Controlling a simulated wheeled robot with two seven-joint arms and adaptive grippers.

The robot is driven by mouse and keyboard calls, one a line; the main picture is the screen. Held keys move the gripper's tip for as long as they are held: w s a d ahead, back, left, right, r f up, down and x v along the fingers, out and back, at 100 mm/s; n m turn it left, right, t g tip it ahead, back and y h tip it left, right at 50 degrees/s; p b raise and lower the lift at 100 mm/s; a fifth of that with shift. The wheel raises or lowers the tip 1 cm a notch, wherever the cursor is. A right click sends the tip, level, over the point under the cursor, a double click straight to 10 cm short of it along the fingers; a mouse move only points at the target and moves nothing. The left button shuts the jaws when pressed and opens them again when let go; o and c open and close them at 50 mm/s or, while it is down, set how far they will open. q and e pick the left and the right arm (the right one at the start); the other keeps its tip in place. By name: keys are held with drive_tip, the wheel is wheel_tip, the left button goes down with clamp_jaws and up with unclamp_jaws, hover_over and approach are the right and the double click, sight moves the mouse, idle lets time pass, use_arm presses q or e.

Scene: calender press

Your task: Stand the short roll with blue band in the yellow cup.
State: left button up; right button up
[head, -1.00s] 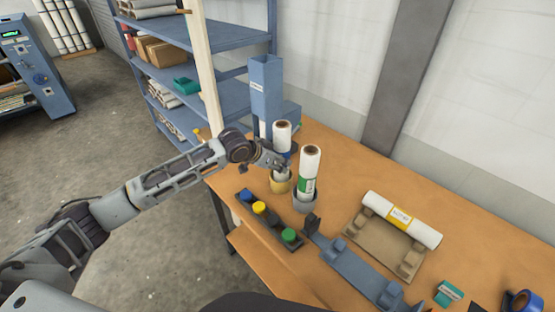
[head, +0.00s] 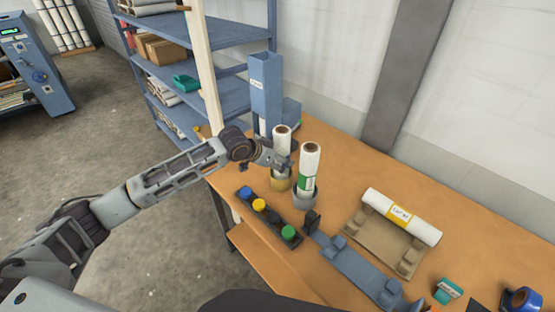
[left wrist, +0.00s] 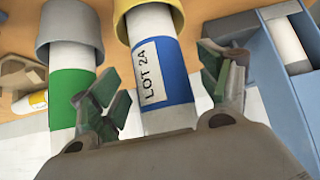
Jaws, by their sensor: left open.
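The short roll with blue band (head: 281,140) stands upright in the yellow cup (head: 281,184) on the table. The left wrist view shows its blue band (left wrist: 165,88), marked LOT 24, and its lower end inside the yellow cup (left wrist: 152,17). My left gripper (head: 284,160) is at the roll's side. In the left wrist view its fingers (left wrist: 168,92) are open on either side of the roll, with gaps showing. In the head view the gripper hides much of the blue band. My right gripper is not in view.
A taller green-banded roll (head: 309,165) stands close by in a grey cup (head: 304,201). A tall blue box (head: 265,90) stands behind. A yellow-labelled roll (head: 402,217) lies on a cradle to the right. A strip with coloured knobs (head: 260,206) lies in front.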

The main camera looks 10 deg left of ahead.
use_arm(q)
drive_tip(key=shift+s+r, duration=0.1)
drive_tip(key=v, duration=1.1)
drive_tip(key=shift+s+a+r, duration=0.2)
drive_tip(key=shift+r, duration=0.05)
idle(1.4)
